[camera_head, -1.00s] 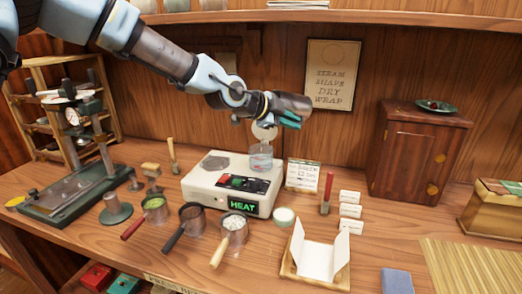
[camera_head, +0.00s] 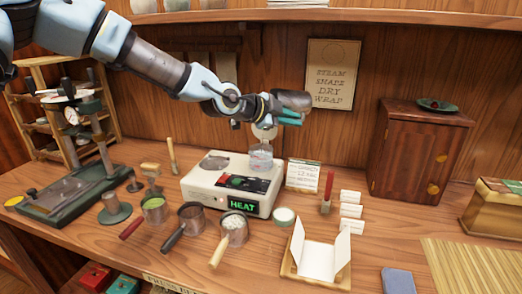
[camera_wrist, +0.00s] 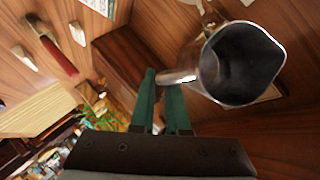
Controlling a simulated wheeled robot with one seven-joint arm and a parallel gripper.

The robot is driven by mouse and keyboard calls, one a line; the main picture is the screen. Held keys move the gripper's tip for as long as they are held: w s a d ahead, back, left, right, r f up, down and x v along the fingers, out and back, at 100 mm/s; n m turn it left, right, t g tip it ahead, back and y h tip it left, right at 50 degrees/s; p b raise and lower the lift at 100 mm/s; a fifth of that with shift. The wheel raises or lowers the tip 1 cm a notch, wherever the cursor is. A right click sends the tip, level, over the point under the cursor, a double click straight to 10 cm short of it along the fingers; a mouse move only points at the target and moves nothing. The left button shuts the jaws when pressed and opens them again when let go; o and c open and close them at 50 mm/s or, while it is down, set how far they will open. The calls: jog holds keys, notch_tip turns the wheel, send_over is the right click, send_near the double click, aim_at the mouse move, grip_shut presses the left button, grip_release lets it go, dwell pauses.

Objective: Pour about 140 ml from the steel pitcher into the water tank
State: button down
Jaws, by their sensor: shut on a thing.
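In the wrist view my gripper (camera_wrist: 162,84) has its green fingers shut on the handle of the steel pitcher (camera_wrist: 240,65). The pitcher's open mouth and dark inside face the camera; I cannot tell how much liquid is in it. In the head view my gripper (camera_head: 288,112) is above and slightly right of the clear water tank (camera_head: 261,158), and the pitcher is hard to make out there. Red marks show on the tank.
Several handled cups, one a pale-filled cup (camera_head: 235,228), stand before the heater. A small card (camera_head: 303,174) and a red-handled brush (camera_head: 327,190) stand right of it. A wooden cabinet (camera_head: 415,155) is at the back right, and a green press (camera_head: 75,190) at the left.

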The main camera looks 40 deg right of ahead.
jog(key=shift+r, duration=0.15)
jog(key=shift+s+d+m+t+y+p, duration=0.3)
jog(key=shift+s+d+t+y+p, duration=0.25)
jog(key=shift+y+p, duration=0.35)
jog(key=y, duration=0.1)
jog(key=w+a+t+y+p, duration=0.1)
jog(key=y, duration=0.1)
jog(key=shift+r, duration=0.1)
jog(key=shift+s+t+y+p, duration=0.1)
jog(key=shift+t+y+p, duration=0.15)
jog(key=shift+y+p, duration=0.15)
dwell(1.2)
